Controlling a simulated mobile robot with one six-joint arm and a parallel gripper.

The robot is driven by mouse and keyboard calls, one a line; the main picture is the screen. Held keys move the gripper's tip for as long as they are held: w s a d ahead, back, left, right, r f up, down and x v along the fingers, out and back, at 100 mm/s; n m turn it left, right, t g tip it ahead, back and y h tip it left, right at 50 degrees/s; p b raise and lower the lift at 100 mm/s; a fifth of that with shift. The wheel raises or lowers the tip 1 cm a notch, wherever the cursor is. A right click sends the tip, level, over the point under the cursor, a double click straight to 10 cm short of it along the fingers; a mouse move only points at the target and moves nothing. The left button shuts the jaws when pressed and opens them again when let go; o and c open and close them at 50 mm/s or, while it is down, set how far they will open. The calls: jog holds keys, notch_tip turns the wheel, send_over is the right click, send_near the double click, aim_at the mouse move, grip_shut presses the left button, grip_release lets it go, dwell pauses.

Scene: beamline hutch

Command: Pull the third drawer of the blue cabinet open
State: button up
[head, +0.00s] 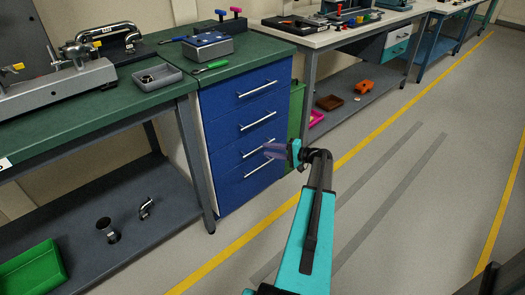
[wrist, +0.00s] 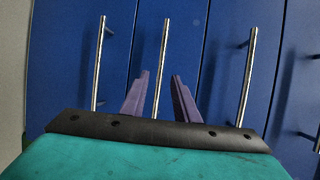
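The blue cabinet (head: 223,133) has a stack of drawers with silver bar handles, and all their fronts look flush and closed. The third drawer from the top (head: 226,163) has its handle (head: 252,152) partly covered by my gripper in the head view. My gripper (head: 270,151) is at the right part of that handle. In the wrist view the drawers appear sideways. My gripper's two purple fingers (wrist: 160,75) are apart, with one handle (wrist: 164,45) running between them. I see a gap on each side of the bar; contact is not visible.
Neighbouring handles lie on either side in the wrist view, one at left (wrist: 98,65) and one at right (wrist: 246,75). A green bench top (head: 245,66) covers the cabinet. The grey floor (head: 400,190) in front is clear, with a yellow line (head: 240,243).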

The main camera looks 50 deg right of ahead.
jog(key=shift+x, duration=1.95)
grip_shut()
